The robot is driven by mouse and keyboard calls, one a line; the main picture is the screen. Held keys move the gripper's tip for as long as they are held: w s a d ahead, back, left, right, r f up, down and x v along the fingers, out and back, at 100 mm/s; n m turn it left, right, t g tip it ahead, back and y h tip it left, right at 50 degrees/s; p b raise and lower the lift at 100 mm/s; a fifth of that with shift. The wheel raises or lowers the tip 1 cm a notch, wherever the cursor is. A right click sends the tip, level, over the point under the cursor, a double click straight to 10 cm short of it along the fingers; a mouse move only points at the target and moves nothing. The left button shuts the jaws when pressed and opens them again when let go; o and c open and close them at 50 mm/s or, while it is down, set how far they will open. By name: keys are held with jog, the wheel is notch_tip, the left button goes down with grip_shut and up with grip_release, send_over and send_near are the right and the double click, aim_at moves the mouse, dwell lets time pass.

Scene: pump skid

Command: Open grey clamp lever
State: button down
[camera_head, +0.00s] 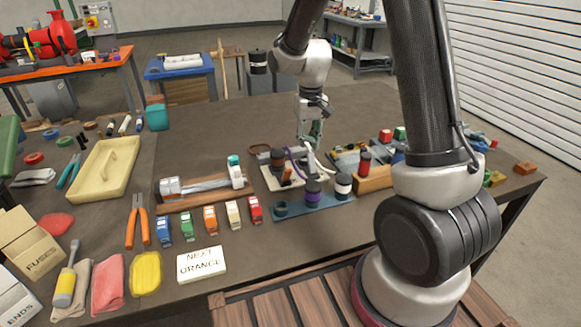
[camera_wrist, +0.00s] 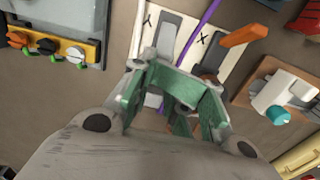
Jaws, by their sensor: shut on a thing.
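The white clamp board (camera_head: 289,181) lies on the brown table, right of the middle. In the wrist view the board (camera_wrist: 215,66) carries the marks Y and X. The grey clamp lever (camera_wrist: 165,38) is beside the Y, and an orange lever (camera_wrist: 250,32) sticks out near the X. A purple cord (camera_wrist: 201,30) runs between them. My gripper (camera_wrist: 175,100), with green fingers, is down at the board and shut on the grey clamp lever. The fingers hide the contact and the lever's end. In the head view my gripper (camera_head: 309,138) is small.
A blue rack (camera_head: 296,209) with dark cups stands in front of the board. A wooden box (camera_head: 375,178) and coloured parts are to the right. A clear-tube fixture (camera_head: 205,186) is to the left.

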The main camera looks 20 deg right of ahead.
jog(key=shift+f, duration=0.1)
dwell(0.6)
jog(key=shift+f, duration=1.45)
jog(key=shift+s, duration=3.1)
notch_tip(320, 180, up, 6)
jog(key=shift+w, duration=0.4)
jog(key=s+d+r+t, duration=0.2)
jog(key=s+d+r, duration=0.1)
jog(key=s+r, duration=0.5)
jog(key=s+d+r+t, duration=0.2)
jog(key=s+r, duration=0.6)
jog(key=s, duration=0.5)
jog(key=shift+d+r, duration=0.25)
jog(key=shift+d, duration=0.2)
